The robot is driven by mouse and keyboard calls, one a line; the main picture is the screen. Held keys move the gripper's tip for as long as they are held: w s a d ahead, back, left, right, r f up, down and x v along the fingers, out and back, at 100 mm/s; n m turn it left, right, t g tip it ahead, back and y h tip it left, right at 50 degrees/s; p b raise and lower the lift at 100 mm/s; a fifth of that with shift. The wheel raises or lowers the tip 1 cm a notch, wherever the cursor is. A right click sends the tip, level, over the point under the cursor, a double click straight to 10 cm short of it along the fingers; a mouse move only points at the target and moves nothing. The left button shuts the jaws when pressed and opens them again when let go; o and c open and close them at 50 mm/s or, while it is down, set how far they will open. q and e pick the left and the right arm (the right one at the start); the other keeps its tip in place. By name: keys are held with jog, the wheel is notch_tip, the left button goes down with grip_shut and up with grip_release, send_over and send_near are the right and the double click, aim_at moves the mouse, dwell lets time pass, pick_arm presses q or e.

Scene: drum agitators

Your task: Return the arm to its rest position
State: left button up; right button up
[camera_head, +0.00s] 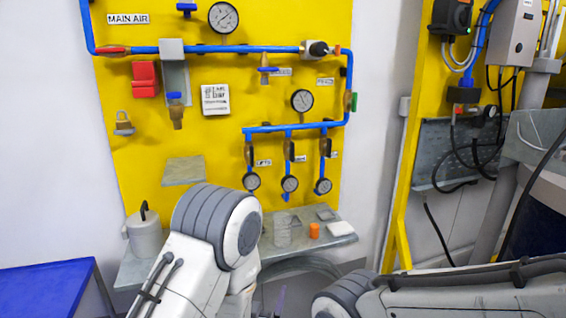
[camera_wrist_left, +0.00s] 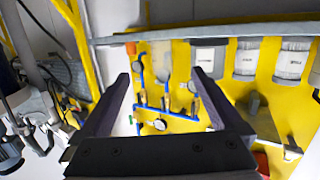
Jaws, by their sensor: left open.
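My left arm (camera_head: 215,235) rises from the bottom of the head view in front of the small shelf. Its gripper (camera_head: 275,303) is mostly hidden below the arm at the bottom edge; only a thin dark piece shows. In the left wrist view the left gripper (camera_wrist_left: 163,88) shows two dark fingers spread apart with nothing between them. The yellow panel (camera_wrist_left: 225,85) is seen beyond them, apparently upside down. My right arm (camera_head: 450,290) lies along the bottom right of the head view, and its gripper is not in view.
The yellow panel carries blue pipes (camera_head: 230,49), gauges (camera_head: 223,17) and a red block (camera_head: 145,79). A blue table (camera_head: 45,288) stands left. A yellow post (camera_head: 405,150) stands right.

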pick_arm(q)
jog(key=s+a+r+n+g+y, duration=0.2)
jog(key=s+a+g+y, duration=0.1)
jog(key=s+a+g, duration=1.2)
jog(key=s+d+r+m+p, duration=0.2)
jog(key=s+d+r+m, duration=0.1)
jog(key=s+d+r, duration=0.2)
jog(key=s+d+r+m+h+p, duration=0.1)
jog(key=s+d+r+m, duration=0.3)
jog(key=s+d, duration=0.5)
jog(key=shift+s+d+r+g+p, duration=0.4)
jog(key=shift+s+r+p, duration=0.05)
jog(key=shift+p, duration=0.1)
